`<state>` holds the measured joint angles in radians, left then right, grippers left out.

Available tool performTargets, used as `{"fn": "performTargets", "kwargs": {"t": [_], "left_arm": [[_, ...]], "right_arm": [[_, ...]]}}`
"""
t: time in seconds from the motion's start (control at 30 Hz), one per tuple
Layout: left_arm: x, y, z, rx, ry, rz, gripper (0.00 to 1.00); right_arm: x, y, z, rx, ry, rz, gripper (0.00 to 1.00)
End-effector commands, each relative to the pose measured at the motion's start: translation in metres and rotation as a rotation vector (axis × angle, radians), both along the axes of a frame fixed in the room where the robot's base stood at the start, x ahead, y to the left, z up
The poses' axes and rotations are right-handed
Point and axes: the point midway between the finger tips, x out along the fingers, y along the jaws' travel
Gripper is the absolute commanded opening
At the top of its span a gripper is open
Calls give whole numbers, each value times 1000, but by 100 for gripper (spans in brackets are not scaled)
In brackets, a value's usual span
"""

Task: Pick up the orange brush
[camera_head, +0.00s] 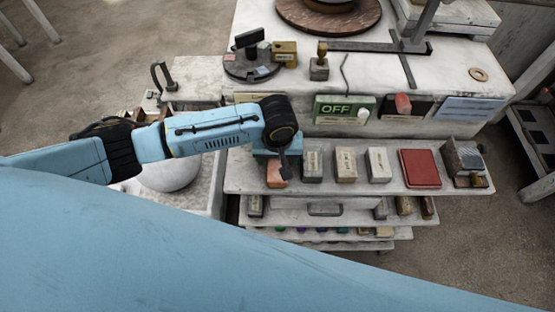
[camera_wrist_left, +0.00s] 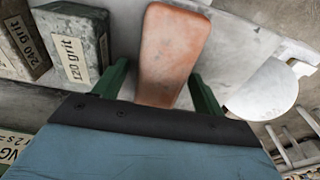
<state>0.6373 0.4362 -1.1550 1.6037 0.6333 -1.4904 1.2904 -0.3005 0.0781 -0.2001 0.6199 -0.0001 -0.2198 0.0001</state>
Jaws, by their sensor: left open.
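The orange brush (camera_head: 276,174) lies at the left end of the pulled-out shelf in the head view, partly covered by my left gripper (camera_head: 284,168). In the left wrist view the brush (camera_wrist_left: 172,48) shows as a worn, orange-brown block with rounded corners; no bristles can be seen. My left gripper (camera_wrist_left: 158,75) is open, with one green finger on each side of the brush's near end. I cannot tell whether the fingers touch it. My right gripper is not in view.
Grit blocks (camera_head: 312,166) stand in a row right of the brush; the 120 grit block (camera_wrist_left: 78,45) is close to the left finger in the wrist view. A red pad (camera_head: 420,168) lies farther right. A pale sphere (camera_head: 168,176) is left of the shelf.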

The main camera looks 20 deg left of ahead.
Motion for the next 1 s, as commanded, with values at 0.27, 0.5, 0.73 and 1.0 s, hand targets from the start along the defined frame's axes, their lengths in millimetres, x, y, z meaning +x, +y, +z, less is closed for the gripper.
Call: {"fn": "performTargets", "kwargs": {"t": [0.27,0.5,0.73,1.0], "left_arm": [[0,0,0,0,0,0,50],[0,0,1,0,1,0,20],[0,0,2,-1,0,0,20],[1,-1,43,-5,-2,0,20]], "right_arm": [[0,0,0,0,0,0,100],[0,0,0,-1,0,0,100],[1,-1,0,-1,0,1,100],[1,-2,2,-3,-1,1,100]]}}
